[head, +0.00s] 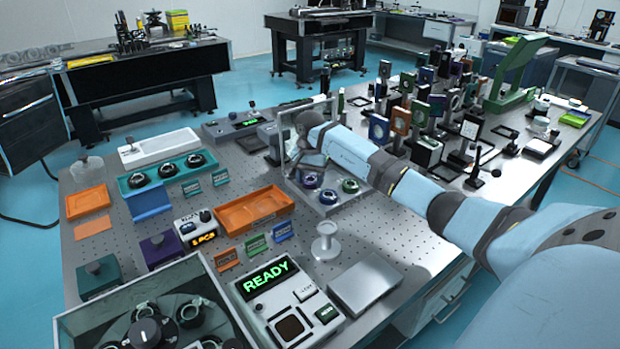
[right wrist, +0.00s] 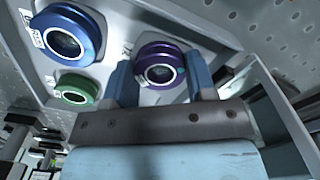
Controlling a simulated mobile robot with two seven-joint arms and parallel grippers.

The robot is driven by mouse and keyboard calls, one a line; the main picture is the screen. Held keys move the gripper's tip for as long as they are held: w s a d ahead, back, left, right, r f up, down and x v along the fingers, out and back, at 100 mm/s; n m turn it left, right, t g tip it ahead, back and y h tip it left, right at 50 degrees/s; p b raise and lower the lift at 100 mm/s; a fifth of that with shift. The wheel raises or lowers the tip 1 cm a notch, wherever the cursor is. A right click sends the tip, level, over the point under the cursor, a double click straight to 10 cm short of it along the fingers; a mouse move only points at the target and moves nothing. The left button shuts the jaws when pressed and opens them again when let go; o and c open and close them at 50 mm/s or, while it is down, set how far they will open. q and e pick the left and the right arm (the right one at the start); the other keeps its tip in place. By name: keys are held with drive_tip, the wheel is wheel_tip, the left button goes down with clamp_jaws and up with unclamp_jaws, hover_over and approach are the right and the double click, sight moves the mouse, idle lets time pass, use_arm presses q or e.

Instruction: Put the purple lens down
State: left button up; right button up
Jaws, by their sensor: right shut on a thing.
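The purple lens (right wrist: 160,62) is a dark round ring with a pale glass centre. It sits between the two blue fingers of my right gripper (right wrist: 158,72), which is shut on it. In the head view the purple lens (head: 311,181) is just below the right gripper (head: 309,170), inside a clear-walled holder (head: 332,207) with a light base. A blue lens (right wrist: 68,35) and a green lens (right wrist: 75,90) are in the same holder, beside the purple one. I cannot tell whether the purple lens touches the base. My left gripper is out of view.
A clear upright panel (head: 290,132) stands at the holder's back. An orange tray (head: 254,208) is to the left, and a white pedestal (head: 325,243) in front. Mounted optics (head: 401,120) crowd the table's right side. Perforated table (head: 385,235) is bare right of the pedestal.

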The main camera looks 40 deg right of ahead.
sight(310, 179)
drive_tip(key=o, duration=0.7)
drive_tip(key=shift+f, duration=0.15)
wheel_tip(310, 179, up, 12)
drive_tip(key=shift+r+p, duration=0.2)
drive_tip(key=shift+p, duration=0.2)
